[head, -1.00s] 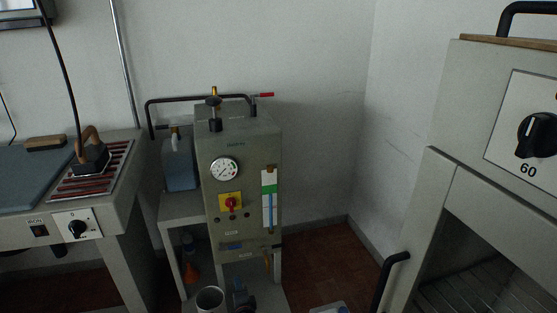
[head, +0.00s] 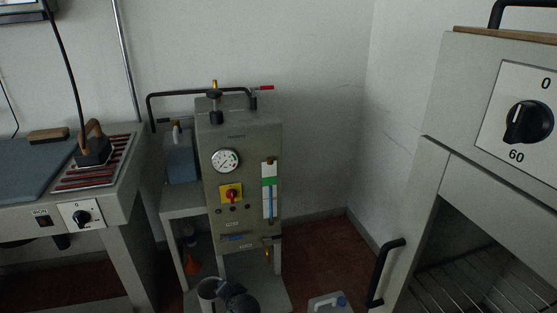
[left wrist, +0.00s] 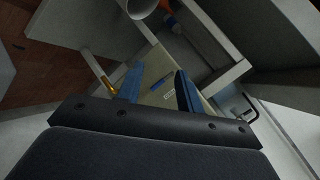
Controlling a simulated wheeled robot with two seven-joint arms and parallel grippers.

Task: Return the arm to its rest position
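My left gripper (left wrist: 158,72) shows in the left wrist view. Its two dark blue fingers stand apart with nothing held between them. Beyond the fingers is the front of the grey steam boiler, with a small blue part, a label and a brass tap (left wrist: 107,85). In the head view the boiler (head: 242,150) stands upright on its stand, with a gauge, a red and yellow switch and a level tube. A dark rounded shape shows low in front of the boiler; I cannot tell if it is part of my arm. My right gripper is in neither view.
An ironing table (head: 125,209) with an iron (head: 93,150) on a striped rest is at left. A grey oven cabinet (head: 465,120) with a knob and a dark handle is at right. A pale canister (head: 330,304) stands on the floor (head: 335,250) between boiler and cabinet. A grey cylinder (head: 207,291) is near the boiler's foot.

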